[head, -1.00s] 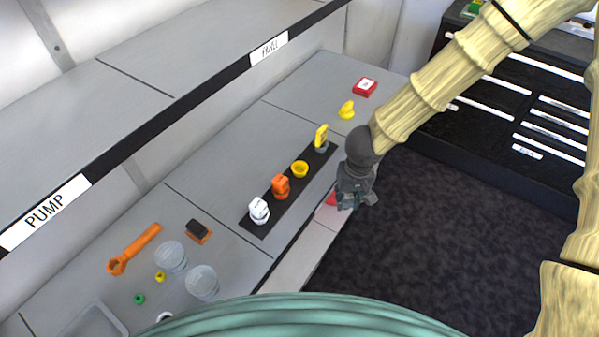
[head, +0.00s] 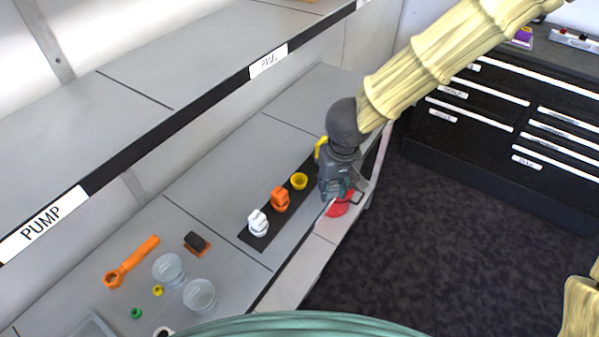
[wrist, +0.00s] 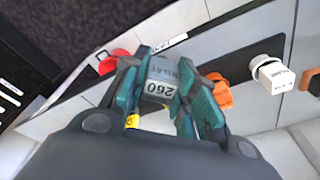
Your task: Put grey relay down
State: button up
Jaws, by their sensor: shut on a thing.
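My gripper (head: 338,192) is over the right edge of the lower shelf, beside the right part of the black strip (head: 262,240). In the wrist view, its teal fingers (wrist: 157,95) are shut on the grey relay (wrist: 160,78), which has a white "260" label. In the head view the relay is mostly hidden by the gripper, and I cannot tell whether it touches anything. A yellow piece (head: 320,149) shows partly behind my gripper.
A red object (head: 341,208) lies just below my gripper at the front ledge. To the left are an orange wrench (head: 130,262), a dark block on an orange base (head: 197,243) and two clear cups (head: 200,295). Shelf surface behind the strip is clear.

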jog(key=w+a, duration=0.2)
jog(key=w, duration=0.1)
jog(key=w+a+p, duration=0.1)
jog(key=w+a, duration=0.2)
jog(key=w+a+f+p, duration=0.1)
jog(key=w+a, duration=0.2)
jog(key=shift+w+f, duration=0.1)
jog(key=shift+d+f+p, duration=0.1)
jog(key=shift+f+p, duration=0.45)
jog(key=shift+f, duration=1.15)
jog(key=o, duration=1)
jog(key=shift+f, duration=0.1)
jog(key=shift+o, duration=0.2)
notch_tip(320, 180, up, 12)
jog(key=s, duration=0.1)
jog(key=shift+s+d+b, duration=0.25)
jog(key=shift+s+b, duration=0.1)
jog(key=shift+b, duration=0.1)
jog(key=shift+s, duration=0.1)
